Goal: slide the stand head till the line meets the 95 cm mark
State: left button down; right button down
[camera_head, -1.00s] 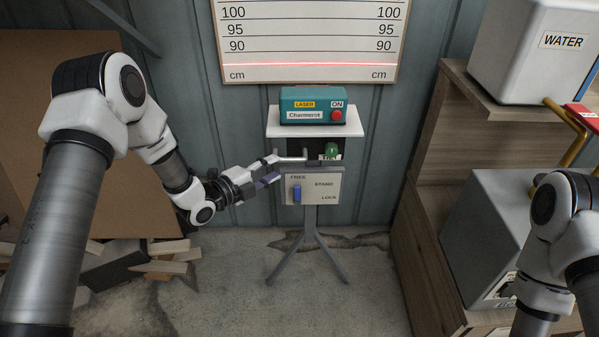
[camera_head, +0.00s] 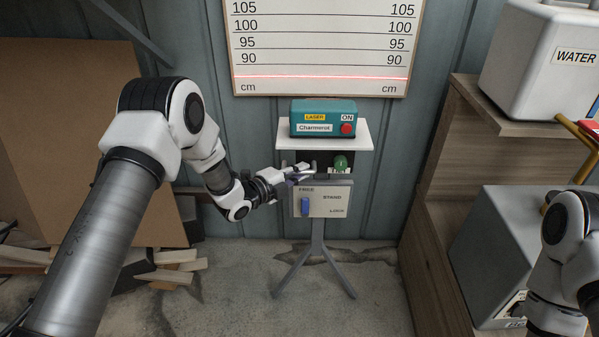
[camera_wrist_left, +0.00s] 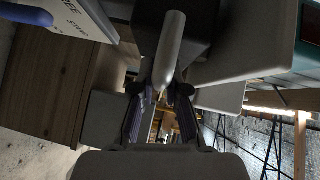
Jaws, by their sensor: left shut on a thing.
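The laser box (camera_head: 323,118) sits on the white shelf of the stand head (camera_head: 350,134). Its red line (camera_head: 330,77) crosses the wall chart (camera_head: 325,30) level, below the 90 mark and under the 95 mark. My left gripper (camera_head: 308,173) is at the stand head's left, shut on its grey handle. In the left wrist view the handle (camera_wrist_left: 171,45) runs between the fingers (camera_wrist_left: 161,108). The blue lever (camera_head: 305,206) on the FREE/LOCK plate (camera_head: 335,200) is near FREE. My right arm shows at the right edge; its gripper is out of view.
A green knob (camera_head: 340,162) is under the shelf. Wooden steps (camera_head: 450,190) with a water container (camera_head: 550,60) and a grey box (camera_head: 500,245) stand to the right. Wood scraps (camera_head: 165,270) lie at lower left. Floor around the tripod is mostly clear.

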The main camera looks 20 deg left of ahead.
aim_at(299, 144)
pick_arm(q)
notch_tip(299, 144, up, 9)
jog(key=p, duration=0.4)
jog(key=shift+p, duration=0.3)
jog(key=c, duration=1.2)
grip_release()
jog(key=shift+f, duration=0.1)
jog(key=v, duration=1.2)
